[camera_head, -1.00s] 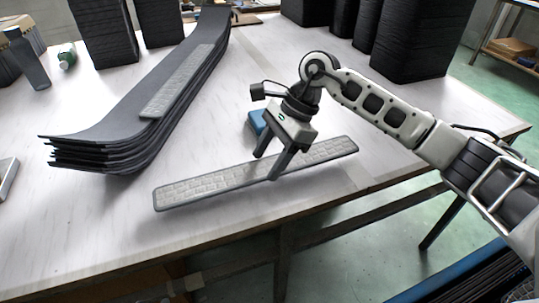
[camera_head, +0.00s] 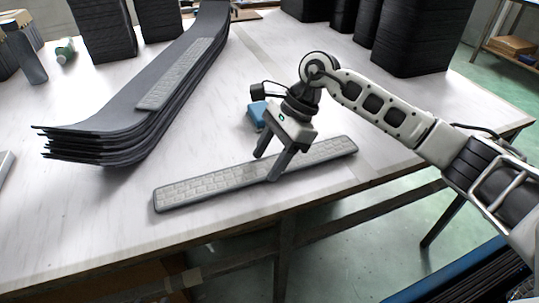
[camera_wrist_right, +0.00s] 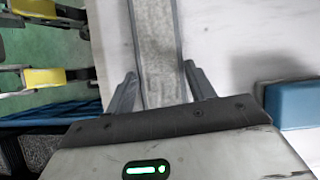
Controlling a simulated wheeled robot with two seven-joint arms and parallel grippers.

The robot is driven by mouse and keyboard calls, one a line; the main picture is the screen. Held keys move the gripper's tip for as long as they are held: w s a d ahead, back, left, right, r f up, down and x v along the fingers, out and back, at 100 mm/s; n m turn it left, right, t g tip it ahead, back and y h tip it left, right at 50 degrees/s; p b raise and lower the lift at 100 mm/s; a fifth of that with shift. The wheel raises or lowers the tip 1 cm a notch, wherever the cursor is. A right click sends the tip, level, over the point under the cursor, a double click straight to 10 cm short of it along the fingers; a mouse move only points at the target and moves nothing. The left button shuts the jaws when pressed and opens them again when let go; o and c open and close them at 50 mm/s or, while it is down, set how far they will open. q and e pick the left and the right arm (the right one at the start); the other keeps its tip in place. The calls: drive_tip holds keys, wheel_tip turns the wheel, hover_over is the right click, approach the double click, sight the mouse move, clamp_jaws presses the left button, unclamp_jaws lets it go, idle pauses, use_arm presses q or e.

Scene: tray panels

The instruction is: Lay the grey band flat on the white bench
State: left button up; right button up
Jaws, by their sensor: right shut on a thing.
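The grey band (camera_head: 215,184) is a long flat strip with a light patterned face and dark edges. In the head view it lies along the front of the white bench (camera_head: 75,225), close to or touching its top. My right gripper (camera_head: 266,168) is over the band's middle, fingers on either long side, shut on it. In the right wrist view the band (camera_wrist_right: 157,50) runs between the two fingers (camera_wrist_right: 160,90). My left gripper is not in view.
A stack of dark curved panels (camera_head: 125,125) with another grey strip (camera_head: 175,75) on top stands at left. A blue block (camera_head: 257,112) sits just behind the gripper. Black stacks (camera_head: 425,40) stand at the back. The front left bench is clear.

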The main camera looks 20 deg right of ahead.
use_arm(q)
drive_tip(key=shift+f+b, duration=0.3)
use_arm(e)
drive_tip(key=shift+f, duration=0.2)
idle(0.3)
drive_tip(key=o, duration=1.1)
drive_tip(key=shift+w+d+r, duration=0.1)
drive_tip(key=shift+d+r, duration=0.25)
drive_tip(key=shift+r, duration=0.25)
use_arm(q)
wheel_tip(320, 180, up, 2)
use_arm(e)
drive_tip(key=v, duration=1.4)
drive_tip(key=shift+d+r, duration=0.1)
drive_tip(key=shift+r, duration=0.2)
